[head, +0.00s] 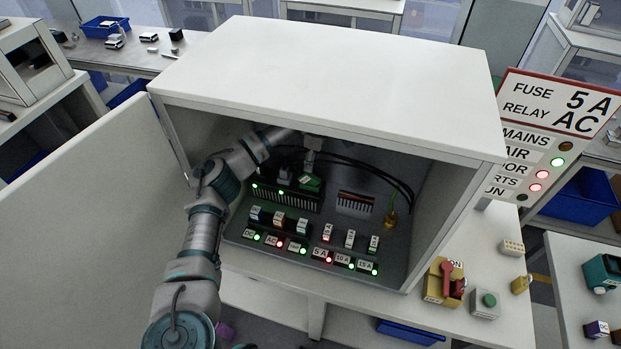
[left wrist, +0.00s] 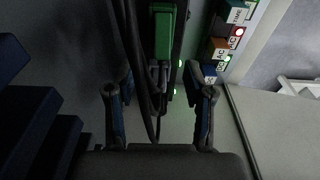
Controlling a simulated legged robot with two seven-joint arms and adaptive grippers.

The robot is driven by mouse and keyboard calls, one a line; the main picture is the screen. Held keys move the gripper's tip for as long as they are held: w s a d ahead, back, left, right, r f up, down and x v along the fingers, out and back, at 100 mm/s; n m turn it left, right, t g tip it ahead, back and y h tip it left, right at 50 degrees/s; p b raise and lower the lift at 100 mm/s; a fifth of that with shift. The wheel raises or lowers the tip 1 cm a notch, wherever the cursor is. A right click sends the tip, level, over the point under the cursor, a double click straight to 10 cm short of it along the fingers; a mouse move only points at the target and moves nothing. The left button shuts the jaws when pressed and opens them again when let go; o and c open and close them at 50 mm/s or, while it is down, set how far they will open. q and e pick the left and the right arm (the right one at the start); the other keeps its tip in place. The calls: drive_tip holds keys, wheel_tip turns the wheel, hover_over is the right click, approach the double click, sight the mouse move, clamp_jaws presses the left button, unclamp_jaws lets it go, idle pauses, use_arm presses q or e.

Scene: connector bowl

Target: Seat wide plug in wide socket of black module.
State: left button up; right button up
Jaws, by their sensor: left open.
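The black module (head: 290,196) stands at the back of the cabinet floor, with a row of slots and small green lights. A green block (head: 310,183), which looks like the wide plug, is at the module's right part. It also shows in the left wrist view (left wrist: 165,35), ahead of my fingers. I cannot tell whether it is fully seated, and the wide socket is not clearly visible. My left gripper (head: 312,152) is inside the cabinet above the green block. Its fingers (left wrist: 160,92) are open, with dark cables between them. My right gripper is not in view.
The white cabinet (head: 330,50) has a roof close above my arm and an open door (head: 85,205) on the left. Black cables (head: 385,165) arch toward a brass-coloured fitting (head: 391,218). Labelled fuses and relays (head: 302,227) stand in front. A red-handled switch (head: 447,278) is outside.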

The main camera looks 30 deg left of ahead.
sight(309, 174)
use_arm(q)
drive_tip(key=f, duration=0.2)
drive_tip(key=a+f, duration=0.1)
drive_tip(key=f, duration=0.4)
drive_tip(key=shift+s+a, duration=0.15)
drive_tip(key=shift+s, duration=0.1)
drive_tip(key=shift+w+d, duration=0.1)
drive_tip(key=shift+d, duration=0.25)
drive_tip(key=shift+c, duration=1.4)
clamp_jaws()
